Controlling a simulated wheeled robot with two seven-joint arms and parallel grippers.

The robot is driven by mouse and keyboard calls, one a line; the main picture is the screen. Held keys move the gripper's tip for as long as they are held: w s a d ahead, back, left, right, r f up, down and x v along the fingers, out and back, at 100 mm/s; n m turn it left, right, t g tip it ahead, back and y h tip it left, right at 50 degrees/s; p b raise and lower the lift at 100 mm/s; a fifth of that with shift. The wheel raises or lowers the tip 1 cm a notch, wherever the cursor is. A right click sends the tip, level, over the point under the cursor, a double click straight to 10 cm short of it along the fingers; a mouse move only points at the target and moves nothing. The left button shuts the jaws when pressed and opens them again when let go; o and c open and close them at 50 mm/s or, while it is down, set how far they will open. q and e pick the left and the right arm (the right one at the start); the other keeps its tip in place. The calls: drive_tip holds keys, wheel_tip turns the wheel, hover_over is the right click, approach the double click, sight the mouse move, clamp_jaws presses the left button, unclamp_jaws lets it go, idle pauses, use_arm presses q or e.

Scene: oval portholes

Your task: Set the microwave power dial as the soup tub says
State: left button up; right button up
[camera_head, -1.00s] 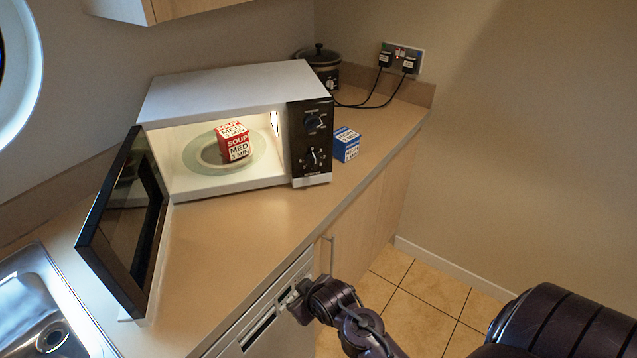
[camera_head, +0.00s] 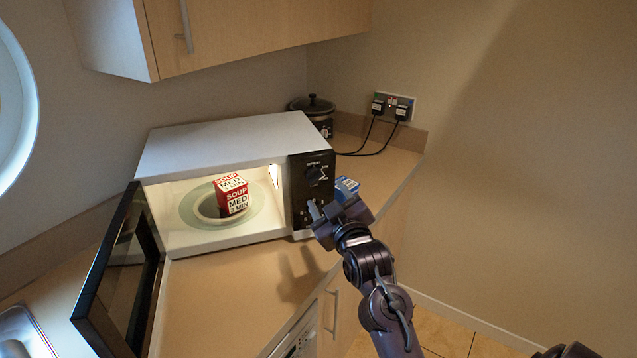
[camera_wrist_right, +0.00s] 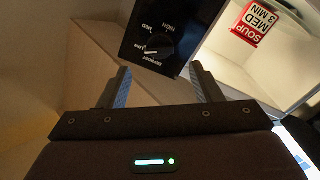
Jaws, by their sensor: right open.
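The soup tub (camera_head: 232,196), a red and white box, reads "SOUP MED 3 MIN" and sits on the turntable in the open microwave (camera_head: 225,142); it also shows in the right wrist view (camera_wrist_right: 252,24). The power dial (camera_head: 314,173) is the upper black knob on the panel. In the wrist view the dial (camera_wrist_right: 159,46) has HIGH, MED, LOW and DEFROST around it, and its white mark seems near LOW. My right gripper (camera_head: 318,212) is open and empty before the panel, hiding the lower knob. Its fingers (camera_wrist_right: 163,82) are apart, short of the dial. My left gripper is out of view.
The open microwave door (camera_head: 125,270) stands to the left. A slow cooker (camera_head: 313,105) and plugged-in cables are behind. A wall cupboard (camera_head: 250,30) hangs above.

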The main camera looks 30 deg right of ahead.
sight(317, 181)
drive_tip(key=p+x, duration=0.2)
drive_tip(key=x, duration=0.5)
drive_tip(key=shift+f, duration=0.1)
drive_tip(key=shift+c, duration=0.5)
drive_tip(key=c, duration=0.9)
drive_tip(key=shift+m, duration=0.4)
drive_tip(key=m+p, duration=0.1)
drive_tip(key=m, duration=0.4)
drive_tip(key=shift+p, duration=0.35)
drive_tip(key=m+p, duration=0.1)
drive_tip(key=m, duration=0.5)
